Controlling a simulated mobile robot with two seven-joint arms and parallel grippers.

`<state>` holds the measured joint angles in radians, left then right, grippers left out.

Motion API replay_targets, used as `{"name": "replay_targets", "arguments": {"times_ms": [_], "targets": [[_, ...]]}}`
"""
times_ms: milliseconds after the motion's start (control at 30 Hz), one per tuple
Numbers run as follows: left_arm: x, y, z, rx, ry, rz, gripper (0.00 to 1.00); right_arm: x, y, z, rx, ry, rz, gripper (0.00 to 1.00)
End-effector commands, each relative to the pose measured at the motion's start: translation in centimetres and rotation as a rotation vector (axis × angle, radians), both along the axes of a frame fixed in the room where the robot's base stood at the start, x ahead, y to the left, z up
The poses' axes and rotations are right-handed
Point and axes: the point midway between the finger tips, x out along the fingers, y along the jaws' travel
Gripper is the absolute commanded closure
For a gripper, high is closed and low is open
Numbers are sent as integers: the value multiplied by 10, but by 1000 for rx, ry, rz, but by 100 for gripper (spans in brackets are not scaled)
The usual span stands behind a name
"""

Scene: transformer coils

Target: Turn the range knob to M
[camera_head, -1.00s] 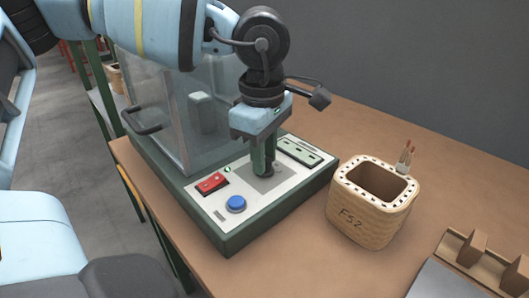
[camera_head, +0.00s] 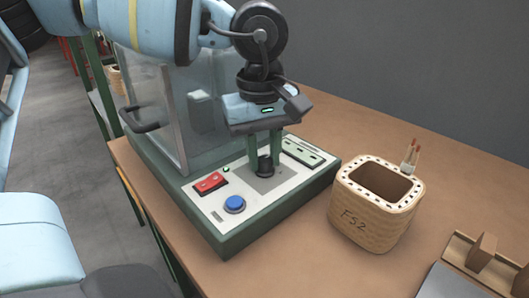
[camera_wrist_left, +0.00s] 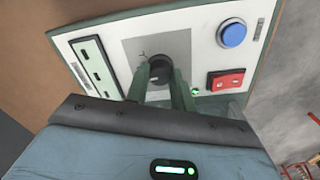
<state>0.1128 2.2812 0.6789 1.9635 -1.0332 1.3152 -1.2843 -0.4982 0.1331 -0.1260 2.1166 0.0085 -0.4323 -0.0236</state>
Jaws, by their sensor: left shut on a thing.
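The range knob (camera_head: 265,166) is a round black knob on a grey plate of the tester's white panel. It also shows in the left wrist view (camera_wrist_left: 159,69), with a light pointer mark on its face. My left gripper (camera_head: 265,155) points down at the panel, its green fingers on either side of the knob and shut on it. In the left wrist view the gripper (camera_wrist_left: 160,80) shows both fingers at the knob's sides. A faint letter stands on the plate beside the knob; I cannot read the full scale. My right gripper is not in view.
A red switch (camera_head: 210,182), a lit green lamp and a blue button (camera_head: 235,204) sit near the knob. A terminal strip (camera_head: 304,152) lies behind it. A transparent guard (camera_head: 150,110) rises at left. A coil marked FS2 (camera_head: 372,220) stands right of the tester.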

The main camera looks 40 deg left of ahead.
Motion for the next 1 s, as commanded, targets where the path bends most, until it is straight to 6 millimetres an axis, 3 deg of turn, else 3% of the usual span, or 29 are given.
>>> {"name": "replay_targets", "arguments": {"times_ms": [633, 667, 800, 1000], "targets": [[0, 0, 1, 0, -2, -56, 99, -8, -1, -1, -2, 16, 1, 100], [0, 0, 1, 0, -2, -56, 73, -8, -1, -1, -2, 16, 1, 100], [0, 0, 0, 0, -1, -56, 55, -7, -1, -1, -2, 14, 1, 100], [0, 0, 0, 0, -1, -56, 54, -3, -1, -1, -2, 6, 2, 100]]}}
